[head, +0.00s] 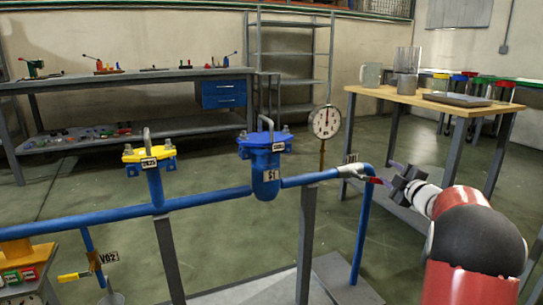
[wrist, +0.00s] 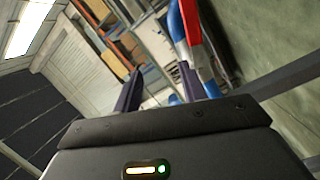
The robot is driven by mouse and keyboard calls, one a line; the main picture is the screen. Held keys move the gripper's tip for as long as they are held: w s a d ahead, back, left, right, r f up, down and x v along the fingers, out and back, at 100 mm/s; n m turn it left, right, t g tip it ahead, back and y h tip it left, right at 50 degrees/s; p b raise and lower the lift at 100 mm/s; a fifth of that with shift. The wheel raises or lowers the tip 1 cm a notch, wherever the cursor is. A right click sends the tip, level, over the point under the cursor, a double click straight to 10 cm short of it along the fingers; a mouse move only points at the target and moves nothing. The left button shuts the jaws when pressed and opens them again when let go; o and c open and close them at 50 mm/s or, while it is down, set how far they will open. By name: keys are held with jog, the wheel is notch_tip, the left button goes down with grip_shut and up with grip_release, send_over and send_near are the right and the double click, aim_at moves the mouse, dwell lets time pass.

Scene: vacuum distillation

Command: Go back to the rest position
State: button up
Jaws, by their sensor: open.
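My gripper (head: 387,176) is at the right end of the blue pipe (head: 232,197) in the head view, just to the right of a lever with a red tip (head: 373,180). In the wrist view my gripper (wrist: 165,90) has its two dark fingers spread apart, with nothing held between them. A red lever part (wrist: 191,22) and blue pipe (wrist: 180,45) show beyond and near the right finger. I cannot tell whether the finger touches the lever.
A round gauge (head: 325,122) stands above the pipe, left of my gripper. A blue-capped vessel (head: 265,160) and a yellow-capped fitting (head: 150,160) sit along the pipe. A wooden table (head: 400,93) with containers is behind my arm. Open floor lies behind the pipe.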

jog(key=s+a+r+m+h+p, duration=0.25)
jog(key=s+r+m+h, duration=0.2)
jog(key=r, duration=0.35)
jog(key=s+a+r+m+g+h+p, duration=0.1)
jog(key=s+a+m+g, duration=0.15)
jog(key=s, duration=0.35)
jog(key=s+a+r+m+g+h+p, duration=0.1)
jog(key=s+a+r+m+g, duration=0.1)
jog(key=s+a+m, duration=0.25)
jog(key=s+a+f+m+g+y+p, duration=0.1)
jog(key=s+a+f+g, duration=0.1)
jog(key=s+a, duration=0.3)
jog(key=s+a+f+m+g+y+p, duration=0.1)
jog(key=s+a+f+g+p, duration=0.1)
jog(key=s, duration=1.2)
jog(key=s+a+f+m+g+y+p, duration=0.1)
jog(key=s+a+f+g, duration=0.2)
jog(key=s+a+f, duration=0.2)
jog(key=s+a, duration=0.3)
jog(key=s, duration=0.2)
jog(key=shift+s+f+m+g+y+p, duration=0.2)
jog(key=shift+f+m+g+y+p, duration=0.15)
jog(key=shift+d, duration=0.1)
